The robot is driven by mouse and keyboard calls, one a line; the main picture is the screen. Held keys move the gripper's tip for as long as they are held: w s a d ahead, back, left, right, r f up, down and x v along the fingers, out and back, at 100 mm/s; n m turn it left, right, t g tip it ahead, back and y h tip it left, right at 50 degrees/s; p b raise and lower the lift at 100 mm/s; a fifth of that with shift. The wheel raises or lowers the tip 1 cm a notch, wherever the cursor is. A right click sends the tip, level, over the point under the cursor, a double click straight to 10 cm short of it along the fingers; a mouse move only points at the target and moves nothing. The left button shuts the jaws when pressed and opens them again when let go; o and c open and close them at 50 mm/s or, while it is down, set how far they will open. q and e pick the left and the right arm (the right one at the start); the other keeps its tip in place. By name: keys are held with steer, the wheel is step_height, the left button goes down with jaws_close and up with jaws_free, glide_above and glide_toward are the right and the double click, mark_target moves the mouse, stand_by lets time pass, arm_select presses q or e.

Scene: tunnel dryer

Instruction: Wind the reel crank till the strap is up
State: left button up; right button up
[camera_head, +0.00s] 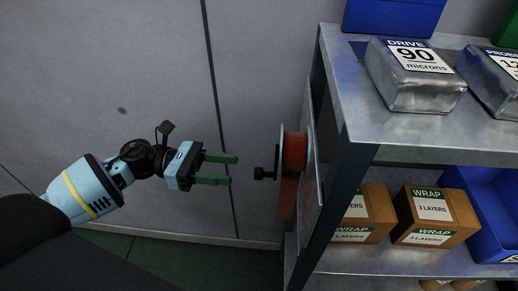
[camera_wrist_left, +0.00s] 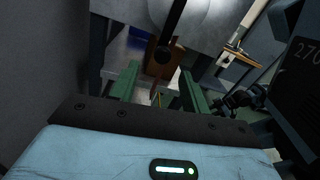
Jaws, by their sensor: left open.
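A red-orange strap (camera_head: 287,198) hangs down below the reel. My left gripper (camera_head: 234,170) has two green fingers, apart and empty, pointing right at the knob with a small gap between. Its fingers (camera_wrist_left: 160,88) also show apart in the left wrist view.
The metal rack (camera_head: 345,120) fills the right side. A grey wall (camera_head: 110,60) is behind; the space around my left gripper is clear.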

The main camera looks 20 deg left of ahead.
mark_target(256, 174)
arm_select(q)
steer(key=p+x, duration=0.2)
steer(key=x, duration=0.5)
steer(key=shift+s+d+r, duration=0.1)
steer(key=shift+d, duration=0.2)
arm_select(e)
steer(key=r, duration=0.1)
steer(key=w+r, duration=0.1)
steer(key=shift+d+r, duration=0.1)
steer(key=shift+r, duration=0.3)
steer(key=shift+s, duration=0.1)
arm_select(q)
steer(key=c, duration=0.9)
jaws_close()
